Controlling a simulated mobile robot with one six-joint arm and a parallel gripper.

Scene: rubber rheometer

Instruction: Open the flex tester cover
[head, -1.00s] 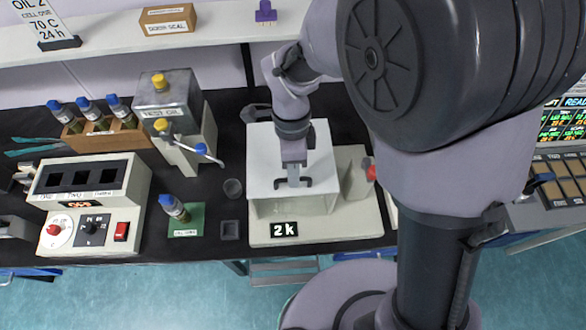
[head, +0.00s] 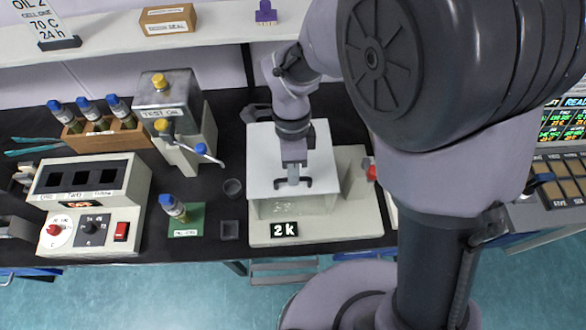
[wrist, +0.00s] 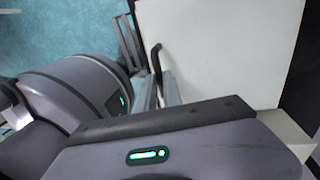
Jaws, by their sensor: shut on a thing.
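The flex tester (head: 358,225) stands on the dark bench, a pale base with a "2 k" label on its front. Its white cover (head: 263,180) lies as a flat panel over the top, with a dark bar handle (head: 305,184) near its front edge. My gripper (head: 293,178) reaches down over the cover and is shut on the handle. In the wrist view the white cover panel (wrist: 230,50) fills the right side, and the handle (wrist: 157,62) shows beside my finger. The fingertips are partly hidden there by my wrist.
A red knob (head: 371,173) is at the tester's right.

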